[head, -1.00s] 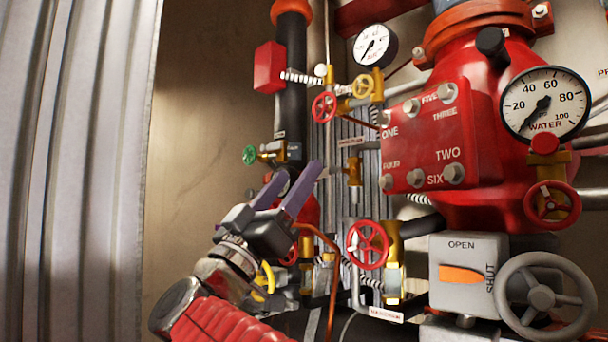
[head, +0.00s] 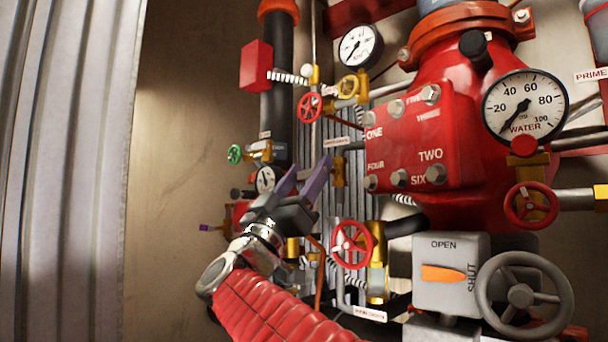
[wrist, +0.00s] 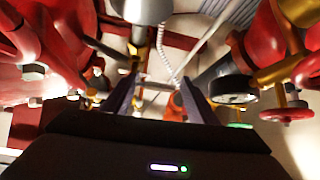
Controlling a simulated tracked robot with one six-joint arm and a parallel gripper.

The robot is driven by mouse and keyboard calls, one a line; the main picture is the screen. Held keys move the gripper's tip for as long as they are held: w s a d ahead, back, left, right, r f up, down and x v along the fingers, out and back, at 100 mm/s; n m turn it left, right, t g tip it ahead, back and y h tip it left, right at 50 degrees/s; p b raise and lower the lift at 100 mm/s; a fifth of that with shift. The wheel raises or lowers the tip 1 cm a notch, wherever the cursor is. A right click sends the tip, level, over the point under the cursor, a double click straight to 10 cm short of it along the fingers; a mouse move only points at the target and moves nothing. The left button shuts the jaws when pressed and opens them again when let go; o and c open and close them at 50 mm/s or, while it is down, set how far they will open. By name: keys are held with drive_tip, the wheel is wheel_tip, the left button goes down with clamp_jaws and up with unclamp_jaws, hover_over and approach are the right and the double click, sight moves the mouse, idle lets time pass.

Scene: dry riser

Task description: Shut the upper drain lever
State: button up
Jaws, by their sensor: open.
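A small brass valve (head: 338,172) hangs on a thin grey pipe under a white label (head: 336,142) too small to read. It may carry the upper drain lever, but I cannot make out a lever there now; my right finger covers the space left of it. My gripper (head: 310,164) is open, with two purple fingers pointing up, and the right fingertip appears close to the brass valve. I cannot tell whether they touch. In the wrist view my gripper (wrist: 160,80) is open and nothing is clearly held between the dark fingers.
A red handwheel (head: 352,244) is right of my wrist, with a large red valve body (head: 480,150) beyond. A red handwheel (head: 310,107) and a pressure gauge (head: 360,46) are above. A black pipe (head: 281,100) stands behind. The bare wall (head: 190,120) on the left is clear.

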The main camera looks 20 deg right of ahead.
drive_tip(key=c, duration=1.1)
drive_tip(key=shift+o, duration=0.2)
drive_tip(key=shift+a+r+m+g+h, duration=0.15)
drive_tip(key=shift+m+g+h, duration=0.45)
drive_tip(key=shift+m, duration=0.3)
drive_tip(key=shift+d+r+m+g+h, duration=0.1)
drive_tip(key=shift+m+g+h, duration=0.3)
drive_tip(key=shift+m+g, duration=0.4)
drive_tip(key=o, duration=1.1)
drive_tip(key=shift+c, duration=0.2)
drive_tip(key=shift+f, duration=0.1)
